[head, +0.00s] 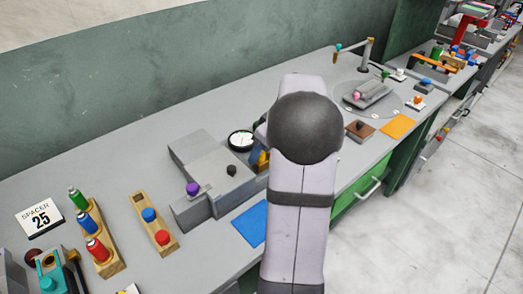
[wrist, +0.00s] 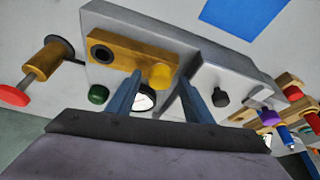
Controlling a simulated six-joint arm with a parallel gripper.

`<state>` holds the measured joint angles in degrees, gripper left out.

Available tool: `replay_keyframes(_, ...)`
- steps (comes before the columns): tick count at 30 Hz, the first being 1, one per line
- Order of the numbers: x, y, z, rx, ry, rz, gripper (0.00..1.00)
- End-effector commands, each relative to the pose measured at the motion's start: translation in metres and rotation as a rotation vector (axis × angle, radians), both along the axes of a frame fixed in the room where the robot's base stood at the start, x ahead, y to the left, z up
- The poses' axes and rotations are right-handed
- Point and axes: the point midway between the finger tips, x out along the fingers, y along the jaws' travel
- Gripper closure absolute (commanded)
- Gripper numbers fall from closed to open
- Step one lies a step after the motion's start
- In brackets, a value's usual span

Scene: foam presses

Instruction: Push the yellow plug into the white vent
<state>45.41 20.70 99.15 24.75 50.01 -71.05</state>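The yellow plug (wrist: 163,76) is a short yellow cylinder at the right end of a mustard-coloured block (wrist: 128,52) in the wrist view. The block has a dark ring at its other end. My gripper (wrist: 160,77) has two blue-grey fingers, spread apart. The plug appears between their tips with a gap on each side; I cannot tell its depth from them. In the head view my arm hides the fingers and most of the yellow parts (head: 262,160). I cannot make out a white vent in either view.
A grey stepped fixture (head: 215,165) carries a black knob (wrist: 220,97) and a purple knob (head: 192,188). A white dial (head: 240,140) stands behind it. A blue mat (head: 250,223) lies in front. Wooden racks (head: 155,224) with coloured pegs stand left.

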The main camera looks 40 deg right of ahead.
Motion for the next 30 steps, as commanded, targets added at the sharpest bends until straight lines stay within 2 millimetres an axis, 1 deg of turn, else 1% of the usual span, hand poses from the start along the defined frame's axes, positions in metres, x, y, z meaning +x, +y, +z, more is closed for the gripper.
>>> replay_keyframes(8,0.0,0.0,0.0,0.0,0.0,0.0,0.51)
replay_keyframes(13,-0.003,-0.001,0.007,0.0,-0.001,0.0,0.51)
replay_keyframes(17,-0.008,-0.002,0.02,-0.002,-0.003,-0.001,0.51)
replay_keyframes(24,-0.02,-0.005,0.051,-0.004,-0.003,-0.001,0.51)
replay_keyframes(30,-0.027,-0.006,0.066,-0.002,-0.001,-0.001,0.51)
